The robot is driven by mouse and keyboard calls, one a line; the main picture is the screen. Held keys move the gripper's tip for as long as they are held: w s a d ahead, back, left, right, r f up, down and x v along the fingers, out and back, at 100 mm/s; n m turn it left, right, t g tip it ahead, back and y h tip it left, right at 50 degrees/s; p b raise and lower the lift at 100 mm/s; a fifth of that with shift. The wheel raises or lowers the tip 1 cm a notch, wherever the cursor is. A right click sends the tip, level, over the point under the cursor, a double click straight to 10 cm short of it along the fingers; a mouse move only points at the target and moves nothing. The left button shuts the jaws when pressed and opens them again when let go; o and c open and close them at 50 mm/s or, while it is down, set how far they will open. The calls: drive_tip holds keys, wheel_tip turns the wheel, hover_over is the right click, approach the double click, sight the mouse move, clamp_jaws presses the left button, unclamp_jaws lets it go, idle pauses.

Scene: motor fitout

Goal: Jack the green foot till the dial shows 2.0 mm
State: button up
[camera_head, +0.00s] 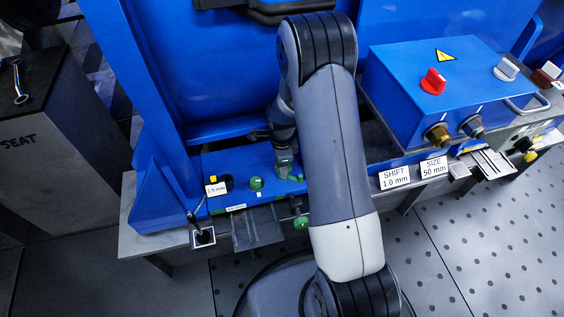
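My gripper (284,165) points down at the blue base plate, beside my own forearm, which crosses the middle of the view. Small green parts (296,178) show right at its fingertips; whether the fingers touch or grip them is unclear. A green knob (256,183) stands on the blue plate to the left, apart from the gripper. Another green part (301,222) sits lower, at the plate's front edge, partly behind my arm. I cannot tell which is the foot. A white readout tag (216,189) at the left seems to read 1.5 mm.
A blue box (440,85) with a red knob (433,81) stands at the right. Labels read "SHIFT 1.0 mm" (395,177) and "SIZE 50 mm" (433,167). A dark cabinet (50,150) marked SEAT, with a wrench (19,82) on top, is at the left. Perforated floor lies in front.

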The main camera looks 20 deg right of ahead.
drive_tip(key=m, duration=0.6)
drive_tip(key=shift+f+m, duration=0.1)
drive_tip(key=shift+m, duration=0.2)
idle(0.4)
drive_tip(key=o, duration=1)
drive_tip(key=shift+w, duration=0.1)
